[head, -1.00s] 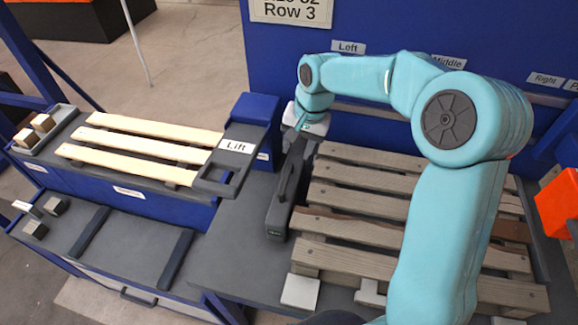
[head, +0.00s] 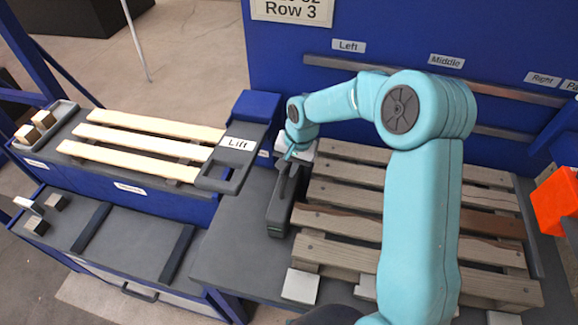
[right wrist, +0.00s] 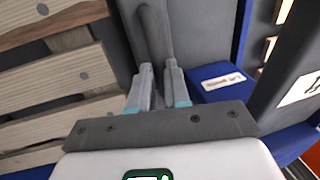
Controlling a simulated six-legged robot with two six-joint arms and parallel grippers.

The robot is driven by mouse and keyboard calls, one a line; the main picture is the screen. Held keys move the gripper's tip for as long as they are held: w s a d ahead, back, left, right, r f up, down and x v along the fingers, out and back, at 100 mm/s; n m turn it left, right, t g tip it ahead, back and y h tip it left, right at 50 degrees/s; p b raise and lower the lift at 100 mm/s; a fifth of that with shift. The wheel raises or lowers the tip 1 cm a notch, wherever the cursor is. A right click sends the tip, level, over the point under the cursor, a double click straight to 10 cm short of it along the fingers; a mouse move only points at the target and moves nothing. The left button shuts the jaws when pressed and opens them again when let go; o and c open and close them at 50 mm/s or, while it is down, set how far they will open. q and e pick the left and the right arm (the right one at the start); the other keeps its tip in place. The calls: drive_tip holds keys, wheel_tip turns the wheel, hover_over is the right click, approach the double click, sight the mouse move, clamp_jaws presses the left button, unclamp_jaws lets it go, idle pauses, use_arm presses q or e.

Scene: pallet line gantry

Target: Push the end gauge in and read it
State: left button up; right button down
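The end gauge (head: 281,215) is a long dark grey block with a raised bar handle. It stands on the grey deck at the left end of the weathered wooden pallet (head: 352,222). No reading on it is legible. My right gripper (head: 288,160) is at the far part of the gauge's handle, pointing down. In the right wrist view the handle (right wrist: 152,30) runs up from between my two close-set fingers (right wrist: 158,68). A narrow gap shows between the fingers; whether they press on the handle is unclear. My left gripper is out of view.
A grey frame labelled Lift (head: 232,172) stands close left of the gauge, beside pale slats (head: 130,152). The blue back wall (head: 400,28) carries a rail with labels. An orange block (head: 556,205) is at the right. Bare deck (head: 235,235) lies left of the gauge.

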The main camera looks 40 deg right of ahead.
drive_tip(key=shift+w+a+f, duration=0.1)
drive_tip(key=shift+s+d+f+b, duration=0.15)
drive_tip(key=shift+s+d+b, duration=0.35)
drive_tip(key=shift+s, duration=0.05)
drive_tip(key=shift+s+d, duration=0.15)
drive_tip(key=shift+d, duration=0.05)
drive_tip(key=shift+a, duration=0.25)
drive_tip(key=c, duration=1.4)
unclamp_jaws()
drive_tip(key=shift+d, duration=0.1)
drive_tip(key=o, duration=0.3)
drive_tip(key=shift+d, duration=0.25)
drive_tip(key=shift+a, duration=0.25)
drive_tip(key=shift+r, duration=0.4)
wheel_tip(320, 180, up, 16)
drive_tip(key=s+d+b, duration=0.1)
drive_tip(key=s+d, duration=0.1)
drive_tip(key=shift+f, duration=0.25)
drive_tip(key=shift+s+d, duration=0.1)
drive_tip(key=shift+d, duration=0.1)
